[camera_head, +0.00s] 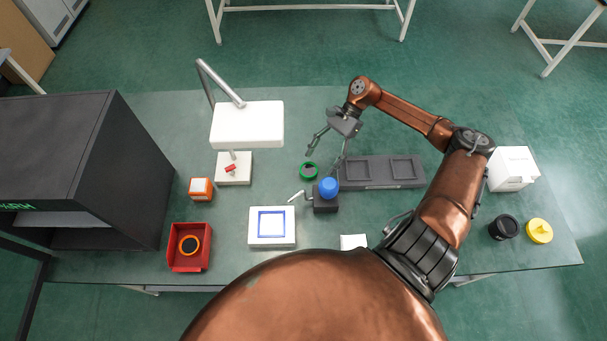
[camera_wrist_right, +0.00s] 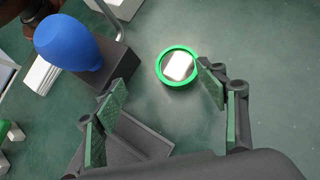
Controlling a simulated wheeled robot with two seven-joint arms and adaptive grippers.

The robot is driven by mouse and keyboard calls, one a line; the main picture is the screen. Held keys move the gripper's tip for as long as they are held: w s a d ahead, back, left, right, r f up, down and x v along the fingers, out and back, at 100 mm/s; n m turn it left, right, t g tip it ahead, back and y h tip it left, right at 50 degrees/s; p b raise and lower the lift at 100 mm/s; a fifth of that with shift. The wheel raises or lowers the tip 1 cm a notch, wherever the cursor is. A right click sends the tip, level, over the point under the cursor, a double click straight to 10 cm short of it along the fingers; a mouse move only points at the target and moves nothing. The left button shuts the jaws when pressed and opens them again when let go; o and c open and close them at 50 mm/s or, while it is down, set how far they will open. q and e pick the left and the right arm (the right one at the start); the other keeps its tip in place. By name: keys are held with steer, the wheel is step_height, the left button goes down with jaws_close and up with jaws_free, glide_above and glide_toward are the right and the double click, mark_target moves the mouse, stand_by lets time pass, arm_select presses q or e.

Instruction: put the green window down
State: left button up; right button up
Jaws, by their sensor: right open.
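The green window (camera_head: 309,164) is a small green ring with a clear or dark middle. It appears to lie flat on the green table, left of the blue-topped device. In the right wrist view the green window (camera_wrist_right: 162,78) shows ahead of the fingers, with a bright reflection inside it. My right gripper (camera_head: 323,163) is open with empty jaws, just above and beside the ring. In the wrist view the right gripper (camera_wrist_right: 160,88) has its right fingertip close to the ring's edge; I cannot tell whether they touch. My left gripper is not in view.
A black block with a blue bulb (camera_head: 328,188) stands close to the ring. A white lamp (camera_head: 247,125), a blue-framed white box (camera_head: 271,241) and a red bin (camera_head: 204,260) are to the left.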

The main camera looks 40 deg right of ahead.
mark_target(310, 169)
steer(key=d, duration=0.1)
steer(key=d+f+t+y+b, duration=0.1)
steer(key=d+m, duration=0.1)
steer(key=shift+w+d+f+t+y+b, duration=0.2)
steer(key=shift+w+d+t+y+b, duration=0.1)
steer(key=shift+w+y, duration=0.1)
steer(key=shift+d+r, duration=0.1)
steer(key=shift+d, duration=0.15)
steer(key=shift+w+a+f+t, duration=0.15)
steer(key=shift+a+f, duration=0.1)
steer(key=shift+a, duration=0.45)
steer(key=shift+w+a+f+t, duration=0.15)
steer(key=shift+a+f, duration=0.1)
steer(key=shift+a, duration=0.4)
steer(key=shift+a+r+x, duration=0.1)
steer(key=shift+r+x, duration=0.05)
steer(key=shift+x, duration=1)
steer(key=shift+a+r+x, duration=0.1)
steer(key=shift+r+x, duration=0.05)
steer(key=shift+x, duration=1)
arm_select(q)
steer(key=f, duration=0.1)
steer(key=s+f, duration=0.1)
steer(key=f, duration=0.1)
arm_select(e)
steer(key=shift+c, duration=0.5)
